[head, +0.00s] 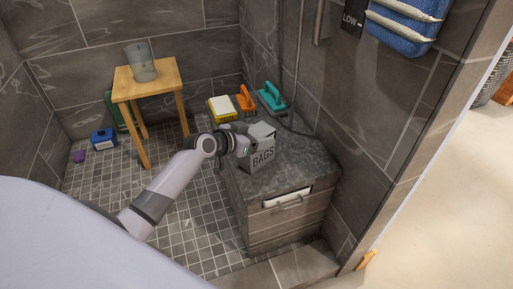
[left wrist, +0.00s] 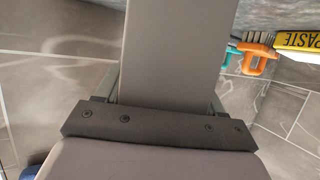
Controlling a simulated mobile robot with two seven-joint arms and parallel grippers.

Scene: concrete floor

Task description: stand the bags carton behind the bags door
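The bags carton (head: 263,155) is a grey box with dark "BAGS" lettering and a slanted top. It is upright at the left part of the stone cabinet top (head: 305,160); I cannot tell whether its base touches the stone. My left gripper (head: 246,145) reaches it from the left, with its fingers at the carton's sides. In the left wrist view the carton (left wrist: 172,50) shows as a plain grey face between the fingers. No door marked "bags" can be read. The cabinet front has a handle (head: 290,201) beside a pale strip. My right gripper is not in view.
Behind the carton are a yellow box (head: 223,115), an orange brush (head: 245,99) and a teal brush (head: 271,97). A wooden stool (head: 150,88) with a grey cup (head: 140,62) stands at the left back. Tiled walls enclose the cabinet's back and right.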

